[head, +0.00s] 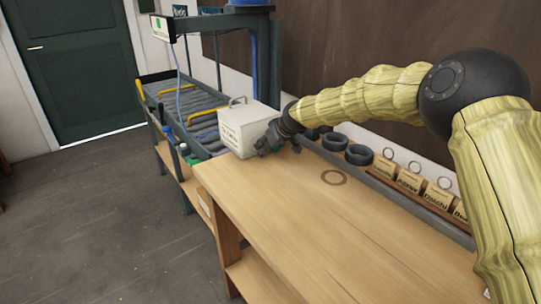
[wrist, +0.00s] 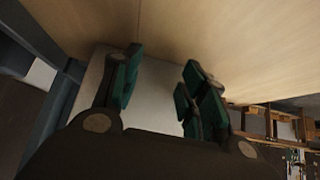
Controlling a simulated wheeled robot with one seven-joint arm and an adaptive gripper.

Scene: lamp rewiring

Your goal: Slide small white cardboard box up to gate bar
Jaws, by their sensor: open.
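The small white cardboard box (head: 240,132), with dark print on its front, stands upright at the far left end of the wooden bench, beside the roller conveyor (head: 190,125). My gripper (head: 268,147) is at the box's right side, low near the bench top. In the wrist view my gripper (wrist: 160,88) has its green-padded fingers apart, with a pale face of the box (wrist: 152,100) behind and between them. Whether they touch it cannot be told.
The wooden bench (head: 290,205) is mostly clear, with a ring mark (head: 333,177) on its top. A dark post (head: 268,60) rises behind the box.

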